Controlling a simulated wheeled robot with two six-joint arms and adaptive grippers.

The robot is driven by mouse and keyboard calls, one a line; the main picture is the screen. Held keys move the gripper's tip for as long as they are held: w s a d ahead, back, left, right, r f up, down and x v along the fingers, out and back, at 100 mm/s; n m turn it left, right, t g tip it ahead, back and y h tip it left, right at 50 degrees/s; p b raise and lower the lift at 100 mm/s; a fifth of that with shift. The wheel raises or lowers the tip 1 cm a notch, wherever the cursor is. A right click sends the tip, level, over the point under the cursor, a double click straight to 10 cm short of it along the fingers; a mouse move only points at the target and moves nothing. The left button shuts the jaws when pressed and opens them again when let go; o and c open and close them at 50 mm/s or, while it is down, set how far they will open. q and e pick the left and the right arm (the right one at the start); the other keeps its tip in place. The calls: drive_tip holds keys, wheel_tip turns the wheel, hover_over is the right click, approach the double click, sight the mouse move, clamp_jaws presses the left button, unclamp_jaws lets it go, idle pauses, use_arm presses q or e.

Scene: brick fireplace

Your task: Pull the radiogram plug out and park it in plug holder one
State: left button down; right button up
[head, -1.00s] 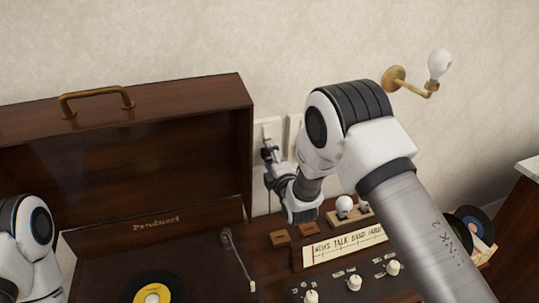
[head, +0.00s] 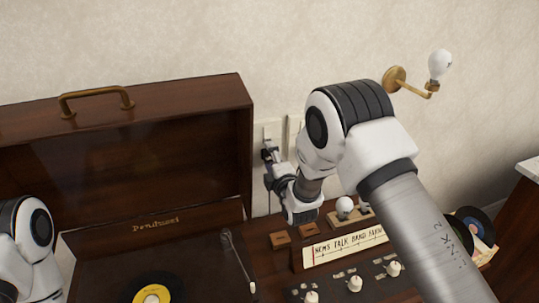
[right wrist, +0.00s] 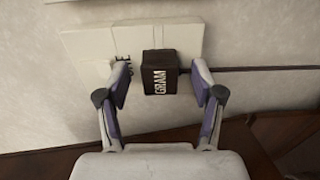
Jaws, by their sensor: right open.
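The radiogram plug (right wrist: 160,62), a dark block with pale letters ending in "GRAM", sits at a cream wall socket plate (right wrist: 188,33) in the right wrist view. My right gripper (right wrist: 161,84) is open, with one purple-padded finger on each side of the plug and gaps between. In the head view the right gripper (head: 270,155) is at the socket, and the plug is hard to make out there. Two small wooden blocks (head: 280,239) (head: 308,230) sit on the radiogram top (head: 262,222); I cannot read any holder number. My left arm shows at the left edge, its gripper out of frame.
The raised wooden lid (head: 130,160) stands left of the socket. A turntable with a record (head: 153,293), a tonearm (head: 236,262), white knobs (head: 355,283) and a lettered dial (head: 345,247) lie below. A brass bulb lamp (head: 438,68) is on the wall at upper right.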

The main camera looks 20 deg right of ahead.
clamp_jaws()
drive_tip(key=shift+s, duration=0.15)
drive_tip(key=shift+s+d, duration=0.1)
drive_tip(key=shift+s, duration=2.75)
